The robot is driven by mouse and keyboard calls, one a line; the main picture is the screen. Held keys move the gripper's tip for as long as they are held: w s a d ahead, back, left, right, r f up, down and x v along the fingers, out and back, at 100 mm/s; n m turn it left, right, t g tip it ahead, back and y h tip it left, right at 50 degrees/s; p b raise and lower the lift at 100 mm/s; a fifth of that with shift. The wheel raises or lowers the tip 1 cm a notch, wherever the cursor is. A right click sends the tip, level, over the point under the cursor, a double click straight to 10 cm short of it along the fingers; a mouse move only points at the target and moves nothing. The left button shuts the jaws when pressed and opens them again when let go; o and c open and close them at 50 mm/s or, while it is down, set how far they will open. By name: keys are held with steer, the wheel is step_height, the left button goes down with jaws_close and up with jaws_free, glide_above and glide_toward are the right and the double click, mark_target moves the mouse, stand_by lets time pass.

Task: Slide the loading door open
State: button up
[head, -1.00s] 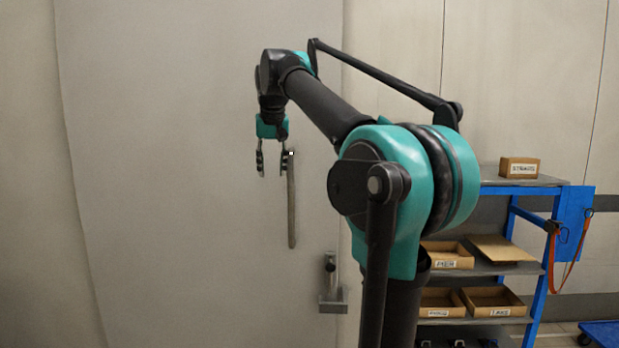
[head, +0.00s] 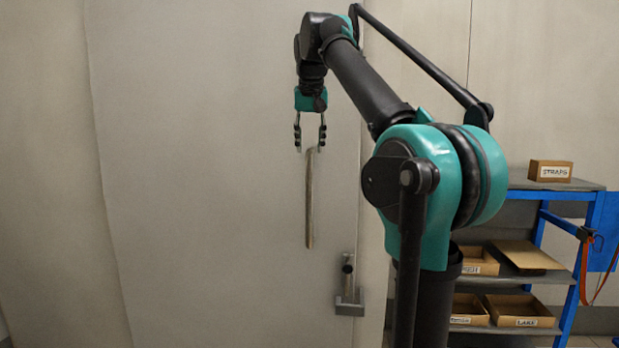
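The loading door (head: 200,180) is a large pale panel filling the left and middle of the head view, its right edge a vertical line near my arm. Its long upright grey bar handle (head: 309,205) stands left of that edge. A metal latch-like fitting (head: 347,290) sits lower right of the handle, near the edge. My gripper (head: 310,148) points down with its fingers apart, one to each side of the handle's top end. Nothing shows between the fingers above the bar. I cannot tell whether they touch it or how far they are from the door.
A blue-framed shelf rack (head: 565,185) stands at the right, with a small labelled box (head: 550,171) on top and several open cardboard trays below. An orange strap (head: 592,270) hangs at its right side. Plain wall lies behind.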

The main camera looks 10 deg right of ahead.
mark_target(309, 169)
steer(key=x, duration=1.1)
steer(key=shift+w+a+f, duration=0.1)
steer(key=shift+f, duration=0.05)
jaws_close()
